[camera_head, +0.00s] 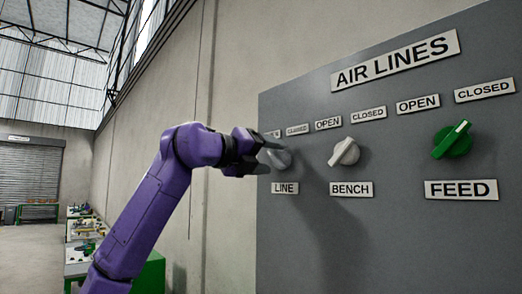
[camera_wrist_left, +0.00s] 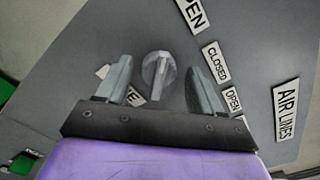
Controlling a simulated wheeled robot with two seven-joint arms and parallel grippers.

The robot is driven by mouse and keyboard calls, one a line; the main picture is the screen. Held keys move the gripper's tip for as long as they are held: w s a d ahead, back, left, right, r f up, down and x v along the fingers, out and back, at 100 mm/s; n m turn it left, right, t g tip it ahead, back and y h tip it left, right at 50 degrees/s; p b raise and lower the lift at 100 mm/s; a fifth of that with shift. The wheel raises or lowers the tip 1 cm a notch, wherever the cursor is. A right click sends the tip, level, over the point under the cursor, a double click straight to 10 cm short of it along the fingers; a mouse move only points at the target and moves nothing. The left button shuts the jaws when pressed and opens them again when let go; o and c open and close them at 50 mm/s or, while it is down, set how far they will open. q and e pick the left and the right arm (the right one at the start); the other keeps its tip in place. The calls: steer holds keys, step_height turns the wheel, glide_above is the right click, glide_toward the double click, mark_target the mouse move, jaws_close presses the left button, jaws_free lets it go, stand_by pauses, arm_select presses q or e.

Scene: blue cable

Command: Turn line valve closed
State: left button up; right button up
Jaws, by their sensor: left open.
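The line valve is a grey knob (camera_head: 280,158) above the LINE label (camera_head: 285,188), on the left of the AIR LINES panel. My left gripper (camera_head: 262,152) is open at this knob and hides part of it in the head view. In the left wrist view the knob (camera_wrist_left: 158,72) shows between the two open fingers (camera_wrist_left: 158,85), with a gap on each side. Its raised ridge runs roughly along the fingers there. The CLOSED label (camera_head: 298,129) is above the knob; the OPEN label beside it is partly hidden. My right gripper is not in view.
A pale BENCH knob (camera_head: 345,152) and a green FEED knob (camera_head: 453,140) sit to the right on the same grey panel (camera_head: 400,250). Benches with small items (camera_head: 85,232) stand far back on the left. The floor there looks open.

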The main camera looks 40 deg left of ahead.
arm_select(q)
steer(key=shift+s, duration=0.15)
steer(key=c, duration=0.5)
jaws_close()
steer(key=shift+m, duration=0.3)
steer(key=m, duration=0.3)
steer(key=shift+d+m+b, duration=0.15)
steer(key=shift+m+b, duration=0.15)
steer(key=shift+m, duration=0.1)
steer(key=m, duration=0.4)
steer(key=shift+d+m, duration=0.15)
steer(key=shift+m, duration=0.15)
steer(key=m, duration=0.4)
steer(key=shift+d+p, duration=0.15)
steer(key=shift+p, duration=0.2)
steer(key=shift+d+m+p, duration=0.1)
steer(key=shift+m+p, duration=0.3)
steer(key=shift+m, duration=2)
